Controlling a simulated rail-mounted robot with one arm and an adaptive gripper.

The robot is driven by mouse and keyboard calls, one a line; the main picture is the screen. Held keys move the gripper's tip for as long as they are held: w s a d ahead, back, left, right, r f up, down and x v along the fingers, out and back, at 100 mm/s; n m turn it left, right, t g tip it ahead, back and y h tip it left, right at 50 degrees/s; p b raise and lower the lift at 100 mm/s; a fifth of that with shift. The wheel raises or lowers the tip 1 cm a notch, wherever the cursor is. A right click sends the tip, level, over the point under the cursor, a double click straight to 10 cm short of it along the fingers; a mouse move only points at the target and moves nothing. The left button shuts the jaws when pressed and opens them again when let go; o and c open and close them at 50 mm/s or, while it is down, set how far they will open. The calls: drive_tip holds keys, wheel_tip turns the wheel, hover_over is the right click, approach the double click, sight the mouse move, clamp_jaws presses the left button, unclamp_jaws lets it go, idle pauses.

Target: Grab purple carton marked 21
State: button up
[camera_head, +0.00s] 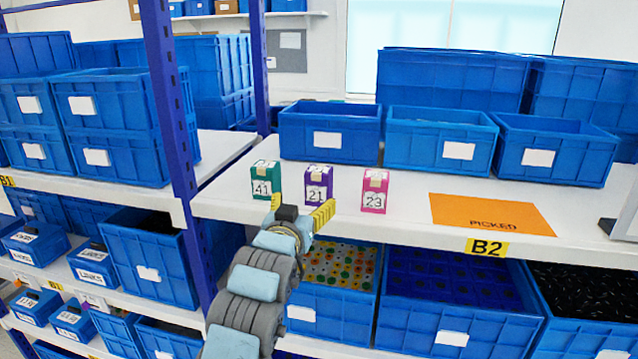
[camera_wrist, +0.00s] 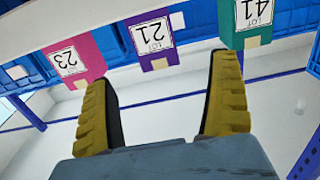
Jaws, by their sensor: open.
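The purple carton marked 21 (camera_head: 318,184) stands upright on the white shelf, between a green carton marked 41 (camera_head: 265,179) on its left and a pink carton marked 23 (camera_head: 375,190) on its right. My gripper (camera_head: 305,210) is open and empty in front of the shelf edge, just short of the cartons. In the wrist view, which looks upside down, the purple carton (camera_wrist: 152,42) lies beyond and between the open yellow fingers (camera_wrist: 165,95). The pink carton (camera_wrist: 75,60) and the green carton (camera_wrist: 246,22) are to either side of it. Nothing touches the fingers.
An orange mat labelled PICKED (camera_head: 470,206) lies on the shelf to the right. Blue bins (camera_head: 331,131) stand behind the cartons. A blue upright post (camera_head: 168,100) rises at the left. The B2 shelf edge (camera_head: 420,233) runs in front, with more bins below.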

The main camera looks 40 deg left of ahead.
sight(317, 187)
drive_tip(key=p+x, duration=0.1)
drive_tip(key=x, duration=0.3)
drive_tip(key=shift+w+a+r, duration=0.1)
drive_tip(key=shift+w+r, duration=0.05)
drive_tip(key=shift+w, duration=0.1)
drive_tip(key=shift+w+a, duration=0.3)
drive_tip(key=shift+w, duration=0.2)
drive_tip(key=shift+d+p+x, duration=0.15)
drive_tip(key=shift+p+x, duration=0.4)
drive_tip(key=shift+x, duration=0.25)
drive_tip(key=shift+d+p+x, duration=0.15)
drive_tip(key=shift+p+x, duration=0.4)
drive_tip(key=shift+x, duration=0.3)
drive_tip(key=shift+w+a+f, duration=0.15)
drive_tip(key=shift+w+a, duration=0.1)
drive_tip(key=shift+w, duration=0.25)
drive_tip(key=shift+w+a+f, duration=0.15)
drive_tip(key=shift+w+a, duration=0.1)
drive_tip(key=shift+w, duration=0.25)
drive_tip(key=c, duration=1.3)
drive_tip(key=shift+r, duration=0.1)
drive_tip(key=shift+c, duration=0.2)
